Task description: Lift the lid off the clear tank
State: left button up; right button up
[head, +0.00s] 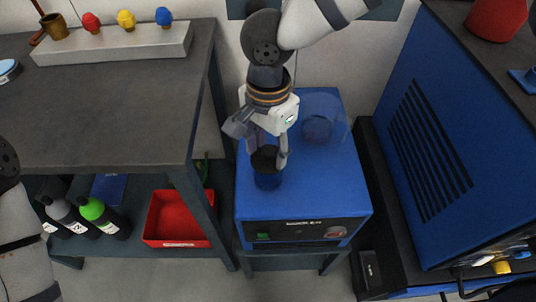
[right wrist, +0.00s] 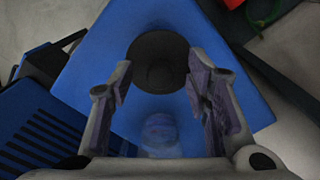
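A round black lid (head: 263,159) with a raised central knob (right wrist: 158,75) sits on a dark, bluish, see-through-looking body (head: 267,180), on the front left of the blue machine's top. This body looks like the clear tank; its walls are hard to make out. My right gripper (head: 268,148) points down over the lid with its fingers apart. In the right wrist view, the knob lies between the open fingers (right wrist: 160,85), with a gap on both sides. In the head view, the fingers hide part of the lid. My left gripper is out of view.
Another faint, clear round object (head: 318,125) stands behind and right on the blue machine (head: 335,195). A large blue slotted cabinet (head: 400,190) stands at right. A dark workbench (head: 110,110) is at left, with a red bin (head: 175,218) and bottles (head: 100,215) below.

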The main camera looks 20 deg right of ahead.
jog(key=c, duration=0.9)
grip_shut()
jog(key=shift+r, duration=0.1)
